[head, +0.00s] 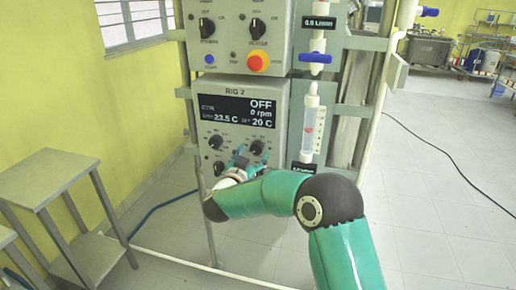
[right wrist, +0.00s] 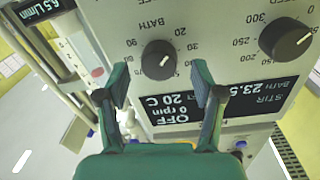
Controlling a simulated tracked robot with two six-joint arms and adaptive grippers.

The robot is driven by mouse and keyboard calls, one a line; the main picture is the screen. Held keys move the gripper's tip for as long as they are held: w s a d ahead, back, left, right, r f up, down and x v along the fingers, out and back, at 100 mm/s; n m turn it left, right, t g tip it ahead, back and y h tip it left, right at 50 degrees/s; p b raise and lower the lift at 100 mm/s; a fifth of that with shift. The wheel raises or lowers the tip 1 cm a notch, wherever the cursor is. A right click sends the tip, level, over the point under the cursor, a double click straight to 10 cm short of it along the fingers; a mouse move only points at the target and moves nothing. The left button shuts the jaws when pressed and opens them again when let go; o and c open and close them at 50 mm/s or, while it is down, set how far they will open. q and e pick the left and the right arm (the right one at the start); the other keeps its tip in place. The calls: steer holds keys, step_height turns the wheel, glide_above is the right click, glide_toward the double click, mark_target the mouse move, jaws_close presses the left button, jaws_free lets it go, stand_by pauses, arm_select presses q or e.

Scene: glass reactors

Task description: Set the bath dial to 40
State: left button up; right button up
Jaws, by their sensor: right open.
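The bath dial (head: 257,147) is a round black knob on the right of the grey RIG 2 panel (head: 275,95). In the right wrist view, which shows the panel upside down, the bath dial (right wrist: 158,60) has a short white mark and lies between the fingertips in the picture. My right gripper (head: 252,158) is open and empty, close in front of it; its two green fingers (right wrist: 161,78) stand apart on either side. I cannot tell whether they touch it. The display (head: 237,110) reads OFF, 0 rpm, 23.5 C and set 20 C. My left gripper is not in view.
The stir dial (head: 216,142) is left of the bath dial, with another knob (head: 219,168) below. A red-orange button (head: 257,62) is on the box above. A clear flow tube (head: 311,125) stands close on the right. A grey side table (head: 45,180) is at left.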

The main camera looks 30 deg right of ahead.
steer(key=shift+x, duration=1.15)
